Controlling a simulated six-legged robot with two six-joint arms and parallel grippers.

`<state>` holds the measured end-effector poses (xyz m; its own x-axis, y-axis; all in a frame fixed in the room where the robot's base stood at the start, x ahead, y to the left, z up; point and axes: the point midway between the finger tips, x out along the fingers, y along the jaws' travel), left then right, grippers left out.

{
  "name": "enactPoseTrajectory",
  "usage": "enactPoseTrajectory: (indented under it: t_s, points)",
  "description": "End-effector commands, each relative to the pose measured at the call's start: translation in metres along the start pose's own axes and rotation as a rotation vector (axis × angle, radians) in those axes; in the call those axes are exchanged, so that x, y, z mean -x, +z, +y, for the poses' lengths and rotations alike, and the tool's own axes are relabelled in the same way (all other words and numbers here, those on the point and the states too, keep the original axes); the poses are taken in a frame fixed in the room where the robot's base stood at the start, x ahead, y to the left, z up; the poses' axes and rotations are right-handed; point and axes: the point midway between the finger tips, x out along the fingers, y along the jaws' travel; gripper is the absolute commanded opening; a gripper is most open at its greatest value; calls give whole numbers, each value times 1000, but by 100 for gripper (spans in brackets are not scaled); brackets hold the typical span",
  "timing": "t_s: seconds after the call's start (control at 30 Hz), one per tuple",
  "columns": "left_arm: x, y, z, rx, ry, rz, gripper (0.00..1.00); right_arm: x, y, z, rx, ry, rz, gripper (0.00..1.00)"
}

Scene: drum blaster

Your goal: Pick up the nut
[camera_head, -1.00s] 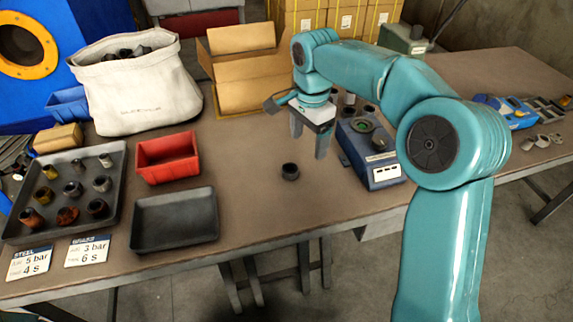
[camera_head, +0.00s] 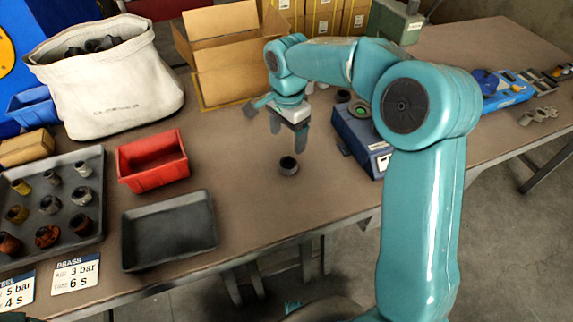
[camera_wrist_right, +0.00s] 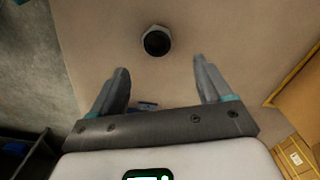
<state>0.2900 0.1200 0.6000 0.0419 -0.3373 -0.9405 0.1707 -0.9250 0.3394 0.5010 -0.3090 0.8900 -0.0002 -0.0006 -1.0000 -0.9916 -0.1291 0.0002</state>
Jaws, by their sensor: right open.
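A dark nut (camera_head: 288,166) lies alone on the brown table, to the right of the empty black tray (camera_head: 168,231). It also shows in the right wrist view (camera_wrist_right: 156,41), beyond the fingertips and roughly between their lines. My right gripper (camera_head: 287,140) is above the table near the nut, fingers pointing down. In the right wrist view its two fingers (camera_wrist_right: 163,66) are wide apart with nothing between them. The gripper and nut are apart. My left gripper is not in view.
A red bin (camera_head: 153,162) and a tray of several metal fittings (camera_head: 90,165) are at left. A white sack (camera_head: 105,90) and cardboard box (camera_head: 235,75) stand behind. A blue device (camera_head: 358,135) is right of the gripper. The table around the nut is clear.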

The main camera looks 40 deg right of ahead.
Motion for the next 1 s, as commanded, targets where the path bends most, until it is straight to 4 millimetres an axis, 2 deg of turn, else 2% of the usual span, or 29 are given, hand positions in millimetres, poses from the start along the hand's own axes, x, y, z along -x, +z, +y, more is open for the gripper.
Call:
enactPoseTrajectory:
  t_s: [0.03, 0.1, 0.37, 0.6, 0.9, 0.93, 1.0]
  points:
    - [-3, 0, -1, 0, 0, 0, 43, -13, 0, 1, 0, 3, -1, 79]
    - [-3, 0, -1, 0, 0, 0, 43, -25, 0, 1, -1, 3, -1, 79]
    - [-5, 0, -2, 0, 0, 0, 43, -47, 1, 0, 0, 2, -1, 79]
    - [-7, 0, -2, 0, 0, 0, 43, -85, 2, 2, -1, 3, -2, 79]
    - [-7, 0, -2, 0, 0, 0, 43, -91, 2, 0, 0, -1, -1, 79]
    - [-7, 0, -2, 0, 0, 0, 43, -91, 2, 0, 0, -1, -1, 75]
    - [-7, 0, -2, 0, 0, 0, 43, -91, 2, 0, 0, -1, -1, 53]
